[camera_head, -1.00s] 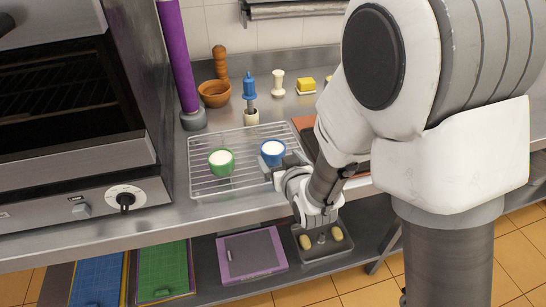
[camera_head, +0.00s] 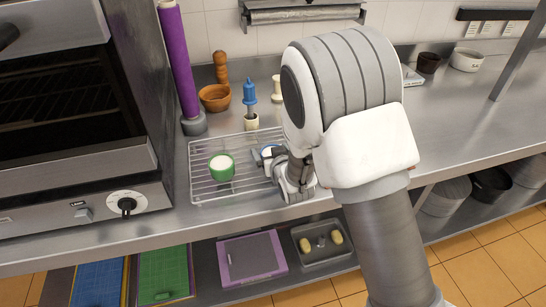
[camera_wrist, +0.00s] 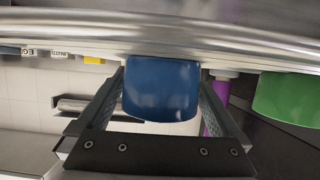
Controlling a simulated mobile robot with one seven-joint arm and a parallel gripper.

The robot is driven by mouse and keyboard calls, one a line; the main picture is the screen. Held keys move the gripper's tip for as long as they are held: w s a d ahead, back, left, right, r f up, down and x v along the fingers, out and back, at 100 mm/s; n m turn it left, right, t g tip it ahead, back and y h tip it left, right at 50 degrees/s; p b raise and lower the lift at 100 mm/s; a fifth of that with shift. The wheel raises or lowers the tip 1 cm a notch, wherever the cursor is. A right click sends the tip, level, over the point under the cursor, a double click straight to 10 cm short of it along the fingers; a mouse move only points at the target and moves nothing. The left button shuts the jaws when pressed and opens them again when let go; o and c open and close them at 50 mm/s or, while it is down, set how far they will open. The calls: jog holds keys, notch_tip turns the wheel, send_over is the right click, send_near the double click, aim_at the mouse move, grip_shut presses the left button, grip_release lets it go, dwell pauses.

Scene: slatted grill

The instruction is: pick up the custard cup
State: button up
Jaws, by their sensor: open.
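A blue cup with pale contents stands on the wire rack (camera_head: 200,190). In the head view it is mostly hidden behind my gripper (camera_head: 268,160). A green cup (camera_head: 221,172) with white contents stands to its left on the same rack. In the wrist view, which looks upside down, the blue cup (camera_wrist: 162,88) sits between the two fingers of my gripper (camera_wrist: 162,80). The fingers are open, one on each side of it. I cannot tell whether either touches it. The green cup (camera_wrist: 288,98) is outside the fingers, at the right.
An oven (camera_head: 70,120) stands left of the rack. Behind the rack are a purple roll (camera_head: 176,60), a wooden bowl (camera_head: 214,98) and a blue-handled tool (camera_head: 250,90). The steel counter (camera_head: 455,120) is largely clear to the right. Boards and a tray lie on the shelf below.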

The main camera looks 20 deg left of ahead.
jog(key=c, duration=1.3)
jog(key=shift+r, duration=0.1)
